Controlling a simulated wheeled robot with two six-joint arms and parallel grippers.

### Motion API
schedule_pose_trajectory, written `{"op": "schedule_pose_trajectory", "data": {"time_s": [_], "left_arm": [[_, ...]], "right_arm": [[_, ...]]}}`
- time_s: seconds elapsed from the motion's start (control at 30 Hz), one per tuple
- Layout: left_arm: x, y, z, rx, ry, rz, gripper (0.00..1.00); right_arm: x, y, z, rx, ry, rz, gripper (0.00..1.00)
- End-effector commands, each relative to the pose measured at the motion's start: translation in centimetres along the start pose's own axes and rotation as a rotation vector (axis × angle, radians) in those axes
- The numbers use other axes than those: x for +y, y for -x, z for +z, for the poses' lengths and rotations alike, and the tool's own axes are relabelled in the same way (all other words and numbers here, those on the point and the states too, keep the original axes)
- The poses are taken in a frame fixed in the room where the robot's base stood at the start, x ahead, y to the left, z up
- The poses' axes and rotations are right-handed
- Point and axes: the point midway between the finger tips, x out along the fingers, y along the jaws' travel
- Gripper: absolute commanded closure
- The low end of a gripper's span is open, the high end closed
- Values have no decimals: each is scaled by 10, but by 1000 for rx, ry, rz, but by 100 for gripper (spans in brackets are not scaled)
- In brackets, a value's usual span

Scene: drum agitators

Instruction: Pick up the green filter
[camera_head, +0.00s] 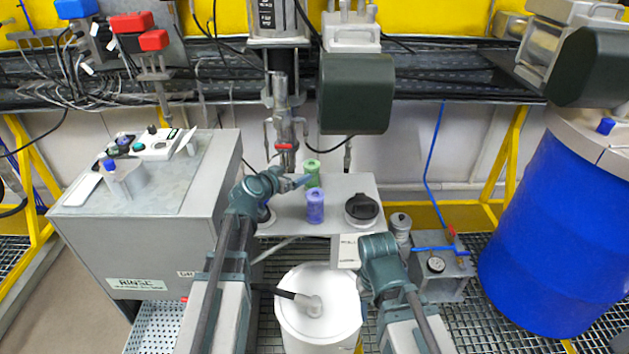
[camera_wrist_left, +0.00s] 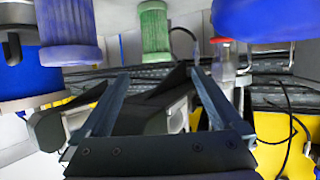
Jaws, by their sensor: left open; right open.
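The green filter (camera_head: 312,174) stands upright on a grey table behind the purple filter (camera_head: 315,207). My left gripper (camera_head: 297,183) is just left of the green filter, its fingertips pointing toward it. In the left wrist view, which appears upside down, the two fingers of my left gripper (camera_wrist_left: 158,74) are spread with nothing between them. The green filter (camera_wrist_left: 154,30) shows beyond the fingertips, roughly in line with the gap. The purple filter (camera_wrist_left: 70,34) is to its left and looks larger. My right arm is low at the right of the table; its fingers do not show.
A black round-lidded item (camera_head: 361,208) sits on the grey table (camera_head: 347,186), right of the purple filter. A metal agitator shaft (camera_head: 283,128) hangs close behind the filters. A white drum (camera_head: 320,325) stands in front, a blue drum (camera_head: 548,235) at right.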

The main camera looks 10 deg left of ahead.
Motion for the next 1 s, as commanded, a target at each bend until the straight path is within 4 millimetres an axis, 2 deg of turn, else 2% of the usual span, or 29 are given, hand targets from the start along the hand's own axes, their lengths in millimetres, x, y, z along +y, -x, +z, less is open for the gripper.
{"op": "schedule_pose_trajectory", "data": {"time_s": [0.03,0.13,0.47,0.67,0.9,1.0], "left_arm": [[0,-4,10,0,0,0,0],[0,-7,17,0,0,0,0],[0,-12,18,-1,0,1,0],[0,-38,19,-2,-2,2,0],[0,-83,19,-1,-1,2,0],[0,-93,18,-1,0,2,0]], "right_arm": [[-1,-11,-1,0,0,0,50],[-2,-18,-1,0,0,0,50],[-2,-21,-1,0,0,0,50],[-3,-32,-2,0,0,0,50],[-5,-49,-3,0,0,0,50],[-5,-52,-3,0,0,0,50]]}}
